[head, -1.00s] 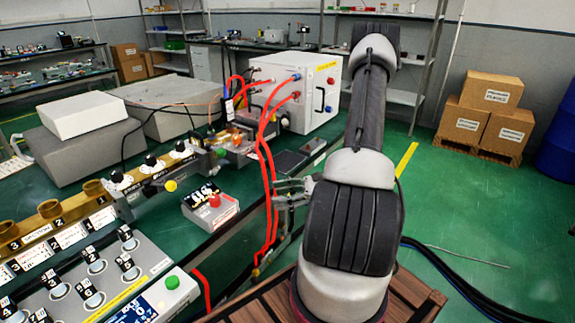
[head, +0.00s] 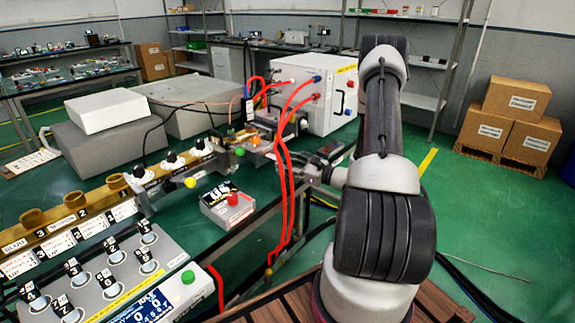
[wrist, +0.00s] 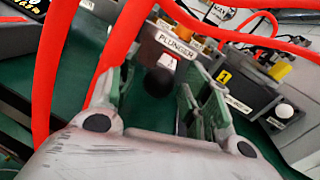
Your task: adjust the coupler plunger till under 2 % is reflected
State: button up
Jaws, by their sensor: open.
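The coupler plunger shows in the wrist view as a round black knob (wrist: 158,82) below a brown block labelled PLUNGER (wrist: 175,43). My gripper (wrist: 160,92) is open, its two green-padded fingers on either side of the knob in this view. I cannot tell whether the knob is fully between the fingertips or still beyond them. In the head view my gripper (head: 312,173) is beside the red hoses, at the right end of the waveguide bench. The plunger cannot be made out there. A blue display (head: 148,308) at the lower left shows digits, too cut off to read surely.
Red hoses (head: 284,190) hang beside my gripper, and one (wrist: 55,70) crosses close in the wrist view. A grey box with a red button (head: 232,199) stands left of the gripper. A white cabinet (head: 283,88) stands behind. A yellow-tagged block (wrist: 232,82) sits right of the fingers.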

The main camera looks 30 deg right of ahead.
grip_shut()
jog(key=shift+x, duration=1.1)
jog(key=shift+d, duration=0.15)
grip_release()
jog(key=v, duration=1.2)
